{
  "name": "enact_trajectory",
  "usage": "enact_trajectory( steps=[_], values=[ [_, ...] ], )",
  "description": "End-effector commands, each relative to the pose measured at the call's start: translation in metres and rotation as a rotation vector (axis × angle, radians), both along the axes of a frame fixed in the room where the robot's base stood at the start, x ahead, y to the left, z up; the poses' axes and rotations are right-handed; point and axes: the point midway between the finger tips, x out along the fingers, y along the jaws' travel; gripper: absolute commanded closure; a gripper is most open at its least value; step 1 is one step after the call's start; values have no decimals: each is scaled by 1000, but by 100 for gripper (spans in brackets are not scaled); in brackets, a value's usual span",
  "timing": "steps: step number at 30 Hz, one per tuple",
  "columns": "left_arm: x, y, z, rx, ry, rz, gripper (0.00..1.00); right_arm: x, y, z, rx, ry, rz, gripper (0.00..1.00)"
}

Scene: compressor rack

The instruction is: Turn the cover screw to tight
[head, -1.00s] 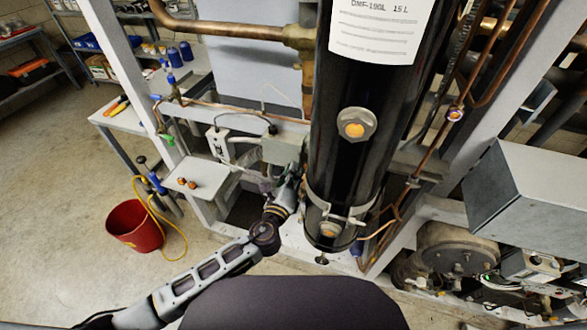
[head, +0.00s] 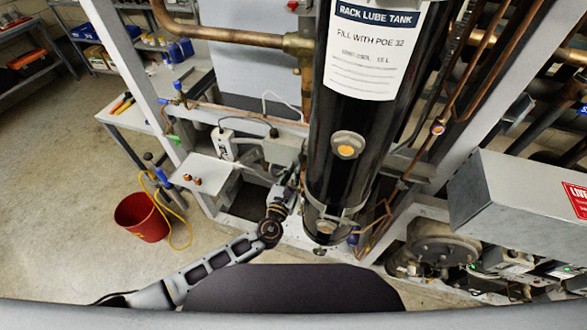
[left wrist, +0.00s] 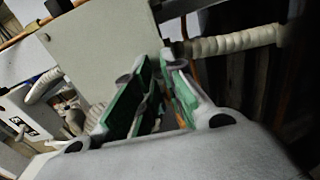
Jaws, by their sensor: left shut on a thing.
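A grey box with a flat cover (head: 283,150) is mounted on the rack's frame, left of the black tank. In the left wrist view the cover (left wrist: 95,50) fills the upper left. My left gripper (head: 294,180) is at the box's lower right corner. In the left wrist view its green-padded fingers (left wrist: 162,72) are close together at the cover's lower right corner. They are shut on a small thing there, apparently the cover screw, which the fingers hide. Whether the screw is tight cannot be seen. My right gripper is not in view.
The black lube tank (head: 340,185) stands just right of my left gripper. A small shelf with copper fittings (head: 206,173) is to the left. A wrapped pipe (left wrist: 235,40) runs beside the cover. A red bucket (head: 142,217) stands on open floor.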

Motion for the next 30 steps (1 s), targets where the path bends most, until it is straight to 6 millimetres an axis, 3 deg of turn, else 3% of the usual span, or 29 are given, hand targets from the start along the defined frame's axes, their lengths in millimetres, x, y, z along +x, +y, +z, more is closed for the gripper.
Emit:
enact_trajectory(
  steps=[12, 29, 30],
  values=[
    [1, -1, 3, 238, -80, 1, 100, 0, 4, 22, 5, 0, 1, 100],
    [1, -1, 3, 274, -94, 1, 100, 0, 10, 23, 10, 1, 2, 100],
    [1, -1, 3, 273, -94, 1, 83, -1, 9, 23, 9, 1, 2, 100]
  ],
)
